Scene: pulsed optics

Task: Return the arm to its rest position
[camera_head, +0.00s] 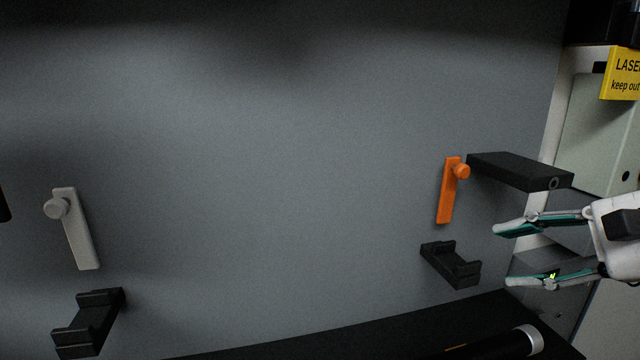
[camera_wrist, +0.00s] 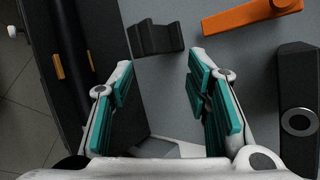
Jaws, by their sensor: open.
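My gripper (camera_head: 512,256) is at the right of the head view, its two teal-padded fingers spread apart with nothing between them. In the wrist view the fingers of my gripper (camera_wrist: 162,88) are also apart and empty. An orange lever with a round knob (camera_head: 447,195) is on the grey panel, left of my gripper; it also shows at the top right of the wrist view (camera_wrist: 250,16). A black bracket (camera_head: 452,265) sits below the lever, apart from the fingers; it shows beyond the fingertips in the wrist view (camera_wrist: 155,38).
A black box (camera_head: 515,170) juts out just above my gripper. A grey lever (camera_head: 77,230) and another black bracket (camera_head: 88,323) are at the left. A dark cylinder with a silver end (camera_head: 510,342) lies below. A yellow laser sign (camera_head: 622,74) is at upper right. The panel's middle is bare.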

